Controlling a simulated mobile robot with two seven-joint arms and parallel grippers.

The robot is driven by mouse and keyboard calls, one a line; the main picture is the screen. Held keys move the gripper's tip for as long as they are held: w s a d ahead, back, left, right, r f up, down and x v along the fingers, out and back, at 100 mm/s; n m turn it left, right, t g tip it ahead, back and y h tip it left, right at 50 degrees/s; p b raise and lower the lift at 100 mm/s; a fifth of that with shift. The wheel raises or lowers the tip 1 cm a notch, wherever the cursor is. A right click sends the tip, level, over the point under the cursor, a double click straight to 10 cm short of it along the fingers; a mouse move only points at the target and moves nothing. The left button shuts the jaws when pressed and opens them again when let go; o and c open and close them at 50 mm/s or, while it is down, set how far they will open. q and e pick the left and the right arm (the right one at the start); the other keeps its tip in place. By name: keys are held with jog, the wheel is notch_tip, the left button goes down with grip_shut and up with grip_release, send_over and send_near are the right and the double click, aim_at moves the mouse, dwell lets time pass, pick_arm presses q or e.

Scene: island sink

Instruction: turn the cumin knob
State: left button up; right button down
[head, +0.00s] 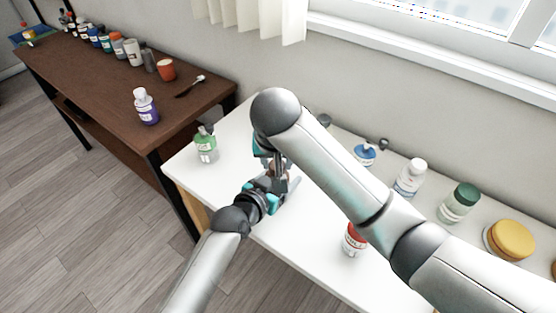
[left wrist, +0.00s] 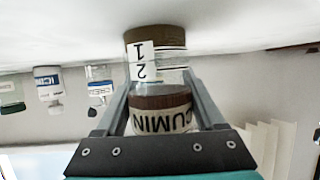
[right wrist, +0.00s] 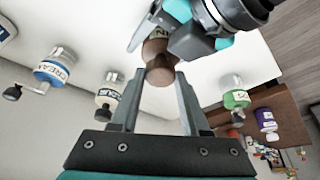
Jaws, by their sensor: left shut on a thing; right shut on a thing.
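The cumin shaker (left wrist: 160,101) stands between my left gripper's fingers (left wrist: 160,76), upside down in the left wrist view. It has a brown section with a CUMIN label, a clear middle, and a brown end with a tag reading 1 and 2 (left wrist: 141,61). My left gripper (head: 277,185) is shut on the shaker from the front. My right gripper (right wrist: 158,78) is shut on the shaker's round brown end, the knob (right wrist: 159,62), from above. In the head view the grippers and right arm hide most of the shaker.
A green-labelled bottle (head: 206,149) stands left on the white table (head: 315,249). A red-capped jar (head: 354,239), a blue jar (head: 365,155), a white bottle (head: 411,178) and a green-lidded jar (head: 459,203) stand right. A brown table (head: 110,95) with several bottles is far left.

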jog(key=shift+m+h, duration=0.3)
jog(key=shift+m, duration=0.5)
jog(key=shift+c, duration=1.8)
grip_release()
jog(key=shift+r, duration=0.1)
jog(key=v, duration=0.7)
jog(key=shift+r, duration=0.15)
jog(key=shift+s, duration=0.15)
